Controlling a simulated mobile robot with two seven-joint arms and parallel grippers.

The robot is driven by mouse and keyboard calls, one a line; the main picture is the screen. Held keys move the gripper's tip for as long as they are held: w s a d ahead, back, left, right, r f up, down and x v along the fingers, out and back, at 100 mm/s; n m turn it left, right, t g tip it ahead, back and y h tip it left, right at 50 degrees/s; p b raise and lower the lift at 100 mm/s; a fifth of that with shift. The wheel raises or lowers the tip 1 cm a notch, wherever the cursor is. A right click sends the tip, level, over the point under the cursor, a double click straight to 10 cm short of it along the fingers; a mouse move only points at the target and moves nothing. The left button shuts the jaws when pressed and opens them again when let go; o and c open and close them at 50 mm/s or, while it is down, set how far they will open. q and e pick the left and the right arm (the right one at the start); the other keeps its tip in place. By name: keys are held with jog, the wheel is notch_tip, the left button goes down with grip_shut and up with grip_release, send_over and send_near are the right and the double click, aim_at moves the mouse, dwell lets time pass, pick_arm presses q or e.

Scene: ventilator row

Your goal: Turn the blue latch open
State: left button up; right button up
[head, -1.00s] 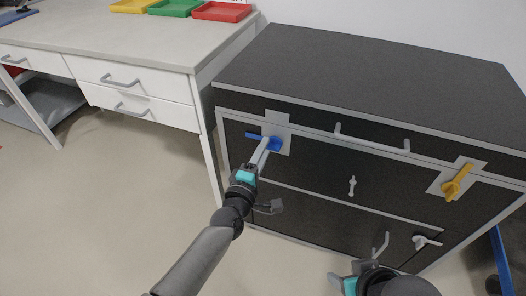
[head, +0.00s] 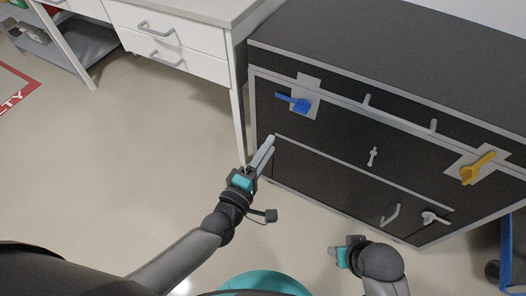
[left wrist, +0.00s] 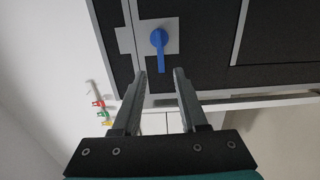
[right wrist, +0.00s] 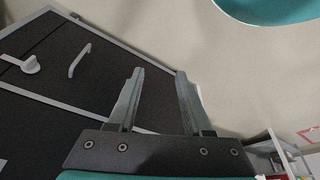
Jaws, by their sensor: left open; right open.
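The blue latch (head: 295,102) is on a pale plate (head: 308,84) at the upper left of the dark cabinet's front. Its handle points left and slightly up in the head view. It also shows in the left wrist view (left wrist: 159,42), beyond the fingertips and apart from them. My left gripper (head: 268,146) is below and left of the latch, open and empty; its fingers (left wrist: 168,75) are spread in the left wrist view. My right gripper (head: 336,250) is low in front of the cabinet, away from the latch. It is open and empty in the right wrist view (right wrist: 160,75).
A yellow latch (head: 477,168) is at the cabinet's upper right. A grey bar handle (head: 400,115), a small grey knob (head: 372,156) and a lower handle (head: 390,215) stick out of the front. A white drawer desk (head: 180,50) stands at the left. The floor between is clear.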

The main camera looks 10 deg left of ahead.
pick_arm(q)
jog(key=shift+v, duration=1.05)
jog(key=shift+f, duration=0.1)
